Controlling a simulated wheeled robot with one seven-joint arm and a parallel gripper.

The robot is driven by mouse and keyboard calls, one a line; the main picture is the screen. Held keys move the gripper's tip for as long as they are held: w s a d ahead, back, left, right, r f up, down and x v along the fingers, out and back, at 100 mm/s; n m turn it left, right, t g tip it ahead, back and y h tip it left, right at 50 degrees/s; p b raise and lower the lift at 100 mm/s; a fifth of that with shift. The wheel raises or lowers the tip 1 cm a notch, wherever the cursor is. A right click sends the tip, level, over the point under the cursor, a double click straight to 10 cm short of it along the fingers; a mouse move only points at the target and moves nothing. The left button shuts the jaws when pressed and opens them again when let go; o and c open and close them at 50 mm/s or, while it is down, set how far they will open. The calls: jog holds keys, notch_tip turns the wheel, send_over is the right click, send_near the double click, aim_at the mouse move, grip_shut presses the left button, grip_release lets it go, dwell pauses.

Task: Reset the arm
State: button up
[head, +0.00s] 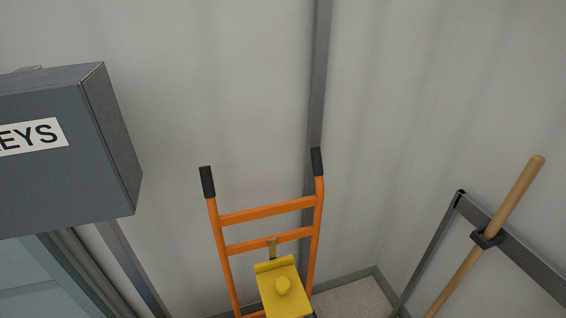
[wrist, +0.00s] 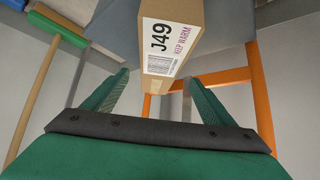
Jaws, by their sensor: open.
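My gripper (wrist: 157,80) shows in the wrist view as two green ribbed fingers on a dark bar, spread apart with nothing held between them. A brown cardboard box (wrist: 195,15) with a white label reading "J49" and "KEEP WARM" appears past the fingertips. How far the box is from the fingers I cannot tell. My gripper does not show in the head view, and neither does the box.
In the head view a grey key box (head: 112,140) juts out at left. An orange hand truck (head: 268,212) stands by the wall, a yellow knobbed part (head: 290,304) in front of it. A wooden pole (head: 512,200) is clipped to a grey rail at right.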

jog(key=s+a+r+n+t+y, duration=0.15)
jog(key=s+r, duration=0.25)
jog(key=s, duration=0.6)
jog(key=s+a+r+n+t+y, duration=0.1)
jog(key=s+a+r+y, duration=0.25)
jog(key=s, duration=0.55)
jog(key=s+d+r+n+t, duration=0.1)
jog(key=s+r, duration=0.3)
jog(key=r, duration=0.7)
jog(key=s+d+r+t, duration=0.2)
jog(key=s+d+r, duration=0.2)
jog(key=r, duration=0.7)
jog(key=s+d+r+n+t+h, duration=0.1)
jog(key=s+r, duration=0.4)
jog(key=r, duration=0.7)
jog(key=shift+s+d+n+t, duration=0.35)
jog(key=shift+d+t, duration=0.1)
jog(key=shift+d, duration=0.4)
